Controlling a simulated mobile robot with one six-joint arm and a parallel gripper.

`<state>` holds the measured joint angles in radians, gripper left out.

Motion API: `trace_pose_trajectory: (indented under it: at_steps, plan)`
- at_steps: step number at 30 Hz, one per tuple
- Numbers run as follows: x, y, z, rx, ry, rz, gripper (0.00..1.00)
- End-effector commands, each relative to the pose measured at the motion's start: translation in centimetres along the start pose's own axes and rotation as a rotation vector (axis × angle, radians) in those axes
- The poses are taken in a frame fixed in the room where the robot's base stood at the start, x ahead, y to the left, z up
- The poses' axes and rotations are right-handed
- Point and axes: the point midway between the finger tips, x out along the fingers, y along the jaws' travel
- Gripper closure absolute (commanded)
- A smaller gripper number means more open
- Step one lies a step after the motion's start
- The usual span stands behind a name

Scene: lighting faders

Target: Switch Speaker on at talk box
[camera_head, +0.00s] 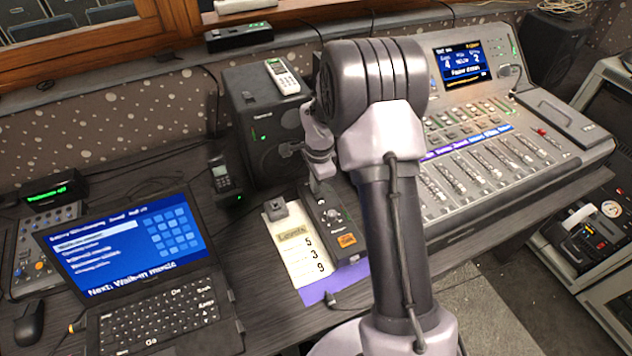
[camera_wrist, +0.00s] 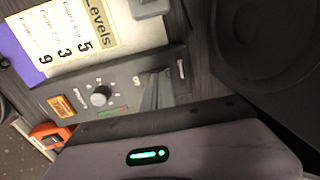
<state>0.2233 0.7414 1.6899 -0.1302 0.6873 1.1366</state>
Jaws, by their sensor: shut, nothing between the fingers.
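The talk box (camera_head: 338,232) is a small dark box with a knob, lit marks and an orange label, on the desk in front of the speaker. In the wrist view its panel (camera_wrist: 72,104) shows a silver knob (camera_wrist: 100,96) and a small green-lit label (camera_wrist: 112,111). My gripper (camera_head: 316,190) is shut and empty, pointing down at the far end of the talk box. In the wrist view my gripper's fingers (camera_wrist: 157,92) cover part of the panel beside a small marking. The Speaker switch cannot be made out; whether the fingers touch the panel cannot be told.
A Levels note (camera_head: 296,245) lies left of the talk box on a purple sheet. A black speaker (camera_head: 258,145) with a white remote (camera_head: 282,77) on top stands behind. A laptop (camera_head: 135,265) is at left, and a mixing console (camera_head: 480,165) at right.

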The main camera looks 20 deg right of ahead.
Motion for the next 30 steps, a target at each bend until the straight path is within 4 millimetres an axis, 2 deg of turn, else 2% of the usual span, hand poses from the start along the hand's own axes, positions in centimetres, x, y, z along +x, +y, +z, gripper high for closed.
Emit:
trace_pose_trajectory:
  at_steps: [6, 14, 24, 30]
  plan:
    - [0.8, -0.2, 0.0, 0.0, -0.001, 0.004, 1.0]
    - [0.8, 0.1, 0.0, 0.0, -0.001, 0.007, 1.0]
    - [0.4, 1.7, 0.1, 0.001, -0.003, 0.013, 1.0]
    - [0.2, 1.6, 0.0, 0.001, -0.002, 0.009, 1.0]
